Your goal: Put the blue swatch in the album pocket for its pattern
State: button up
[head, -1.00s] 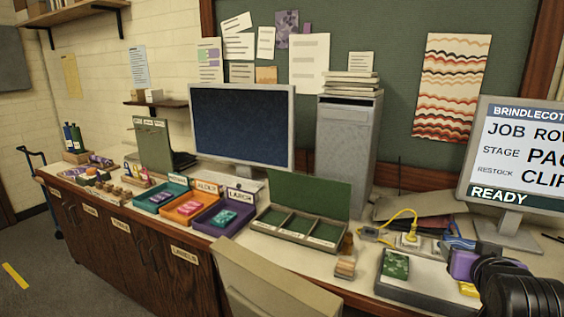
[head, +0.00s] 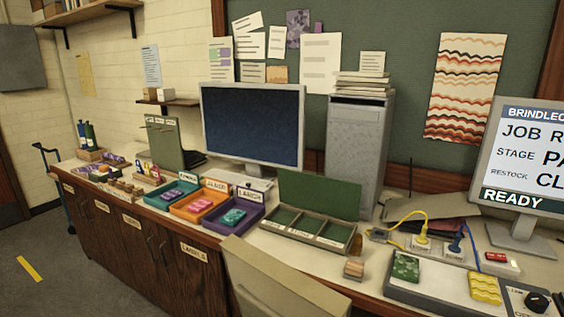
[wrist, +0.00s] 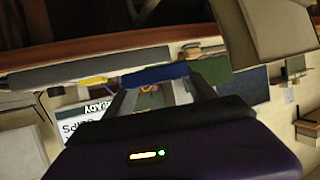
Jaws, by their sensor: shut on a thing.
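In the wrist view my gripper (wrist: 160,88) is shut on the blue swatch (wrist: 155,75), which shows nearly edge-on as a blue strip between the fingertips. Its pattern cannot be made out. Neither my gripper nor this swatch is in the head view. What looks like the album is the open green case (head: 318,192) on the counter, with its lid up and three pockets in a row. The pockets look empty; their front labels are too small to read.
Teal, orange and purple trays (head: 258,209) holding swatches stand left of the case. A wooden block (head: 354,268), chair back (head: 275,285) and cables (head: 405,218) are nearby.

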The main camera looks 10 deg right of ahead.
jog(key=s+a+f+n+y, duration=0.1)
jog(key=s+a+f, duration=0.2)
jog(key=a+f, duration=0.3)
jog(key=s+a+f+n+y, duration=0.2)
jog(key=a+f, duration=0.4)
jog(key=f, duration=0.5)
jog(key=shift+s+a+y, duration=0.3)
jog(key=shift+s+a, duration=0.05)
jog(key=shift+s, duration=0.45)
